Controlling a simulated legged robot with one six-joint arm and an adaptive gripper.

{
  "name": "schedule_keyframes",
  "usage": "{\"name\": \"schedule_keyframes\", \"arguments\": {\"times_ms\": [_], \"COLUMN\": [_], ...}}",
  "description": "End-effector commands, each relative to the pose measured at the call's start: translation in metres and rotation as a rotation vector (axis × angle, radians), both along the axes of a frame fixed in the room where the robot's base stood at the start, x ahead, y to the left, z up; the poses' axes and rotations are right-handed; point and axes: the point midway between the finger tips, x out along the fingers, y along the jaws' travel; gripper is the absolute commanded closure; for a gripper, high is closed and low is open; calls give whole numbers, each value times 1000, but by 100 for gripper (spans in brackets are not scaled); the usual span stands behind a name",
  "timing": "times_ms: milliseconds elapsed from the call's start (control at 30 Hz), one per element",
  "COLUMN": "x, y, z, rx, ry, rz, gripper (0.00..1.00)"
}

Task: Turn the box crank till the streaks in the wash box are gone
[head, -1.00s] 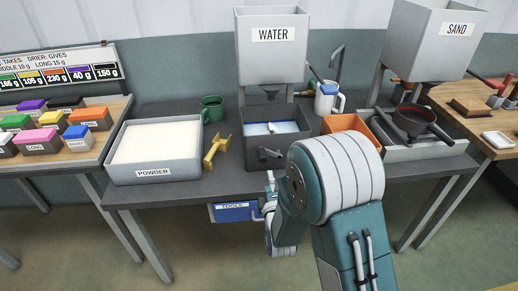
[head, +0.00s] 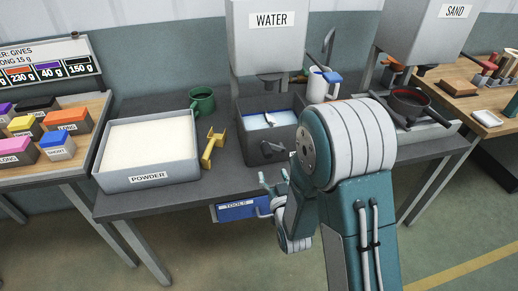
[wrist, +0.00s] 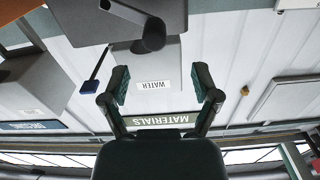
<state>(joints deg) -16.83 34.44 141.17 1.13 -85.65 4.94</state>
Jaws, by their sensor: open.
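The wash box (head: 246,132) is a dark grey box under the water hopper in the head view, with pale bluish-white contents. I cannot make out streaks. The box crank (head: 272,149) sticks out of its front wall. My gripper (head: 274,180) is below and in front of the crank, fingers pointing up, apart from it and empty. In the wrist view, which is upside down, the open fingers of my gripper (wrist: 162,84) stand wide apart with nothing between them. A dark rounded knob, seemingly the crank (wrist: 150,36), shows beyond them. The box contents are hidden there.
The water hopper (head: 270,40) hangs over the box. A powder tray (head: 150,185), a yellow tool (head: 212,150) and a green mug (head: 202,100) stand left of it. A blue tools drawer (head: 238,210) sits under the table edge near my gripper. My arm hides the table to the right.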

Motion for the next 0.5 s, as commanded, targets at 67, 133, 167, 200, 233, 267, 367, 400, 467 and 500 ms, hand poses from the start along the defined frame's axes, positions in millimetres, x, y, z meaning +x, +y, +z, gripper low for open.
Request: {"name": "schedule_keyframes", "arguments": {"times_ms": [67, 133, 167, 200, 233, 267, 367, 400, 467, 500], "x": [9, 20, 26, 33, 38, 44, 62, 68, 78, 83], "y": [0, 4, 6, 9, 12, 15, 21, 24, 27, 28], "z": [1, 1, 1, 0, 0, 0, -1, -1, -1, -1], "rx": [1, 0, -1, -2, -3, -4, -6, -8, -7, -7], "ry": [-4, -4, -4, -4, -4, -3, -4, -2, -3, -3], "rz": [-2, -2, -2, -2, -1, -1, 0, -1, 0, -1], "gripper": [21, 21, 21, 21, 21, 21, 21, 21, 21, 21]}}
